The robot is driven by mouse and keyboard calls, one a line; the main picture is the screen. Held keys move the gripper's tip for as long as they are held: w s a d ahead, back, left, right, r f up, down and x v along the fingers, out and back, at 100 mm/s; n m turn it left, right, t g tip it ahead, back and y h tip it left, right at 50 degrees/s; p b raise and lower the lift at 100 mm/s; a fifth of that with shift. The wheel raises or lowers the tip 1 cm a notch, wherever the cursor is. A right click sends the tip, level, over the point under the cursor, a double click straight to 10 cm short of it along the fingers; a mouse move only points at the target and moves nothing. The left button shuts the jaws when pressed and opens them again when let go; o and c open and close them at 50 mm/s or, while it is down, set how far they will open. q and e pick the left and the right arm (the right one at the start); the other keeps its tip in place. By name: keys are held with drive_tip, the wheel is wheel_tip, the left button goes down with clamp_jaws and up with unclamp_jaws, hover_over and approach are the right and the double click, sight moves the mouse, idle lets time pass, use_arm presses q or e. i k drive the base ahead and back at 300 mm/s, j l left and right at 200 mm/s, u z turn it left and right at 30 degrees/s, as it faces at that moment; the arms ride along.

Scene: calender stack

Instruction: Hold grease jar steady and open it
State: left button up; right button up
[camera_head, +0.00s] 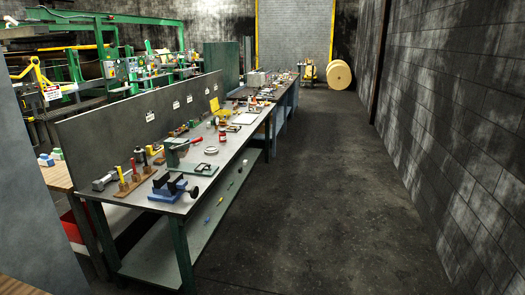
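I cannot pick out a grease jar for certain at this distance. A small red and white container (222,134) stands upright on the long grey workbench (232,148), about midway along its near section. A low round pale item (211,151) lies in front of it; I cannot tell whether it is a jar, a lid or a ring. Neither of my grippers is in view, and nothing in view is being held.
A blue vise (170,189), a wooden tool block (133,181) and a green-based tool (190,160) crowd the bench's near end. A grey panel (110,128) backs it. The concrete floor (300,205) to its right is clear up to the block wall (455,120).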

sight(222, 136)
drive_tip(key=i+u, duration=0.1)
drive_tip(key=i, duration=0.4)
drive_tip(key=i+l+u, duration=0.1)
drive_tip(key=i, duration=0.35)
drive_tip(key=i+l+u, duration=0.1)
drive_tip(key=i, duration=0.4)
drive_tip(key=i+l+u, duration=0.1)
drive_tip(key=i, duration=0.4)
drive_tip(key=i+l+u, duration=0.15)
drive_tip(key=i, duration=0.3)
drive_tip(key=i+l+u, duration=0.1)
drive_tip(key=i+l, duration=0.25)
drive_tip(key=i+l+z, duration=0.15)
drive_tip(key=z, duration=0.35)
drive_tip(key=i+z, duration=0.5)
drive_tip(key=i, duration=2.5)
drive_tip(key=i+l+u, duration=0.1)
drive_tip(key=i+u, duration=0.35)
drive_tip(key=i+l+u, duration=0.4)
drive_tip(key=i, duration=0.25)
drive_tip(key=i+l+u, duration=0.45)
drive_tip(key=i+j, duration=0.05)
drive_tip(key=j, duration=0.05)
